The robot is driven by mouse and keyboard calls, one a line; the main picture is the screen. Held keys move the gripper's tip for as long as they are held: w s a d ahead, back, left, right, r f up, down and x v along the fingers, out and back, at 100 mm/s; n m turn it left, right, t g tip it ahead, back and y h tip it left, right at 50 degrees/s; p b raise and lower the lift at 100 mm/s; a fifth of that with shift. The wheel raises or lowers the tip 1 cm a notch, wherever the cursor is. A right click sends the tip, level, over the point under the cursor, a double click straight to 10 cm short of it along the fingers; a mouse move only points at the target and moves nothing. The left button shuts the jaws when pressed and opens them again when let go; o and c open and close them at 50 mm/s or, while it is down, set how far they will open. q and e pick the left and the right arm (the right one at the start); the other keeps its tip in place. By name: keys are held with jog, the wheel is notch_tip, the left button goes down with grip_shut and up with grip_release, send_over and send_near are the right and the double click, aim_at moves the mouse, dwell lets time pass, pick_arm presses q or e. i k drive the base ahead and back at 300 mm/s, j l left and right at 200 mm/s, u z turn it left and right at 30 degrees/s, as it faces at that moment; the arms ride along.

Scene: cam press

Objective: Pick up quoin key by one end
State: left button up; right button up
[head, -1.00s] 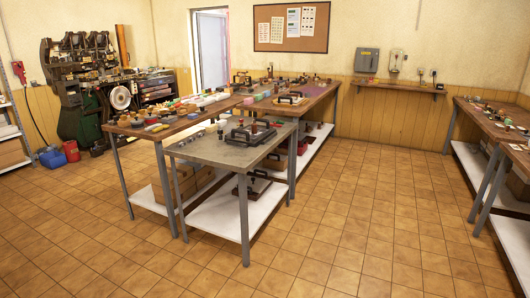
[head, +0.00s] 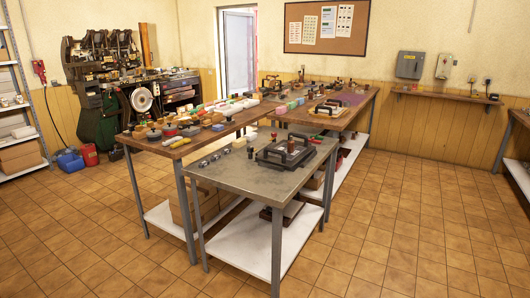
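I cannot make out a quoin key for certain in the head view. The near grey-topped table (head: 250,182) carries a dark press-like frame with a handle (head: 286,152) and several small metal pieces (head: 217,157) along its left back edge. Any of these small pieces is too small to name. Neither of my grippers is in view.
A wooden table (head: 185,148) with many small coloured items stands behind the grey one, and another wooden table (head: 360,115) extends to the back. A green machine (head: 98,122) stands at the left wall. Tiled floor (head: 420,235) is clear at the right and in front.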

aim_at(290, 144)
jog(key=i+j+z, duration=0.3)
jog(key=i+j, duration=0.2)
jog(key=i+j+z, duration=0.25)
jog(key=i+j, duration=0.15)
jog(key=j, duration=0.3)
